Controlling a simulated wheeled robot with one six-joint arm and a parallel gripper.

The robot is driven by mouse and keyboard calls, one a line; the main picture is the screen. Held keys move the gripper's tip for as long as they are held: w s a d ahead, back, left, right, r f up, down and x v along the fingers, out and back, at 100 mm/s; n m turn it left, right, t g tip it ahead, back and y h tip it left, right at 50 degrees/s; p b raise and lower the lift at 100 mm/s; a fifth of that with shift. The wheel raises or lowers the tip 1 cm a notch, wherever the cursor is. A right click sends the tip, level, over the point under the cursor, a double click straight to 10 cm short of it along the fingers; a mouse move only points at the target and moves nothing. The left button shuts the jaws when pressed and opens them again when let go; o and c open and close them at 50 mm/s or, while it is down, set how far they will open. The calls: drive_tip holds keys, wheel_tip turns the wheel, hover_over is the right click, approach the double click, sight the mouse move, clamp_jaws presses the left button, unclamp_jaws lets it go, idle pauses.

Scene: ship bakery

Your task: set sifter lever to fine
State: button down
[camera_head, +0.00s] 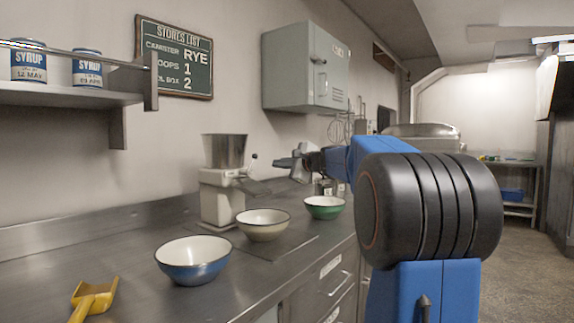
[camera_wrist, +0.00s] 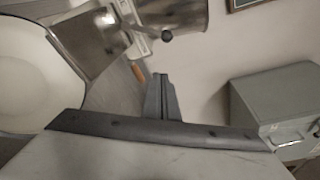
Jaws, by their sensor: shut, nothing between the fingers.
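The sifter (camera_head: 220,185) stands on the steel counter against the wall, a cream body with a dark metal hopper on top. In the wrist view the lever's knob (camera_wrist: 167,35) shows at the top, in front of the hopper (camera_wrist: 178,12). My gripper (camera_head: 280,163) is shut and empty, a little to the right of the lever and apart from it. In the wrist view its fingers (camera_wrist: 160,85) are together, below the knob. I cannot read any setting marks.
A blue bowl (camera_head: 193,261), a cream bowl (camera_head: 263,225) and a green bowl (camera_head: 324,208) stand on the counter (camera_head: 135,255) before the sifter. A yellow scoop (camera_head: 95,297) lies front left. A grey wall cabinet (camera_head: 305,68) hangs above.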

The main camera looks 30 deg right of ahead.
drive_tip(key=shift+w+a+r, duration=0.25)
drive_tip(key=shift+w+a, duration=0.3)
drive_tip(key=shift+a, duration=0.1)
drive_tip(key=shift+w+a+r, duration=0.25)
drive_tip(key=shift+w+a, duration=0.25)
drive_tip(key=shift+a, duration=0.2)
drive_tip(key=shift+w+a+r, duration=0.25)
drive_tip(key=shift+w+a, duration=0.3)
drive_tip(key=shift+a, duration=0.1)
drive_tip(key=shift+s+a+r+n, duration=0.1)
drive_tip(key=shift+a+r+n, duration=0.15)
drive_tip(key=shift+n, duration=0.25)
drive_tip(key=s+a+r+n+t, duration=0.1)
drive_tip(key=s+a+n+t, duration=0.1)
drive_tip(key=a+n, duration=0.5)
drive_tip(key=shift+s+r+n, duration=0.15)
drive_tip(key=shift+s+n, duration=0.1)
drive_tip(key=shift+n, duration=1.45)
drive_tip(key=shift+a, duration=0.1)
